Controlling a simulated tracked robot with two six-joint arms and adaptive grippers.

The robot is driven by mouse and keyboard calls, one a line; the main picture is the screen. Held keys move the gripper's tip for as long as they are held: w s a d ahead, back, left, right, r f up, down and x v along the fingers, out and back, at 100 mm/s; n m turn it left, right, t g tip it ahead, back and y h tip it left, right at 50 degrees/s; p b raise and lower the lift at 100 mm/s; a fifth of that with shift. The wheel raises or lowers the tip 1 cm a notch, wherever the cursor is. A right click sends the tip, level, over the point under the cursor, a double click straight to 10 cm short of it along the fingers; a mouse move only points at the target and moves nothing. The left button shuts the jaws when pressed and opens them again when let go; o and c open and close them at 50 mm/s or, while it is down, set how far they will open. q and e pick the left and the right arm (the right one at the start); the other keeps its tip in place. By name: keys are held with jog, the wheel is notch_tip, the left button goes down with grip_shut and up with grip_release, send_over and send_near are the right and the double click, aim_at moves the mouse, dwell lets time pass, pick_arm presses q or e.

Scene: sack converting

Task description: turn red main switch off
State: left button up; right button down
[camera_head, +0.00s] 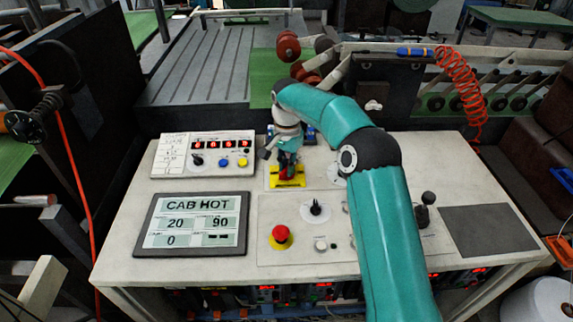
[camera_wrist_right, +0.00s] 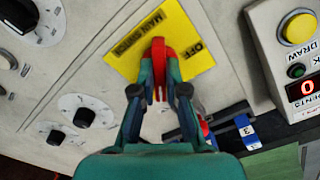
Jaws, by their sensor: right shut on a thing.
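The red main switch (camera_wrist_right: 158,50) is a red handle on a yellow plate (camera_wrist_right: 188,28) lettered "MAIN SWITCH" and "OFF" in the right wrist view. In the head view the yellow plate (camera_head: 289,182) lies at the back middle of the console, and the switch is mostly hidden by my gripper. My right gripper (camera_wrist_right: 159,82) is shut on the red handle, a fingertip on each side. In the head view my right gripper (camera_head: 287,165) points down over the plate. My left gripper is not in view.
A red mushroom button (camera_head: 280,234) and a black selector knob (camera_head: 316,208) sit in front of the plate. A counter box (camera_head: 203,155) stands to its left, above a "CAB HOT" display (camera_head: 194,223). A black lever (camera_head: 425,208) stands right of my arm.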

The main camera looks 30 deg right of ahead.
jog(key=n, duration=0.1)
jog(key=n+p, duration=0.1)
jog(key=n, duration=0.1)
jog(key=shift+w+r+n, duration=0.15)
jog(key=shift+r+n, duration=0.05)
jog(key=shift+n, duration=0.1)
jog(key=n+p, duration=0.1)
jog(key=n, duration=0.3)
jog(key=n+p, duration=0.1)
jog(key=n, duration=0.3)
jog(key=shift+n, duration=0.4)
jog(key=shift+w+n+p, duration=0.1)
jog(key=shift+n+p, duration=0.35)
jog(key=shift+n, duration=1.45)
jog(key=c, duration=1.2)
grip_release()
jog(key=shift+f, duration=0.1)
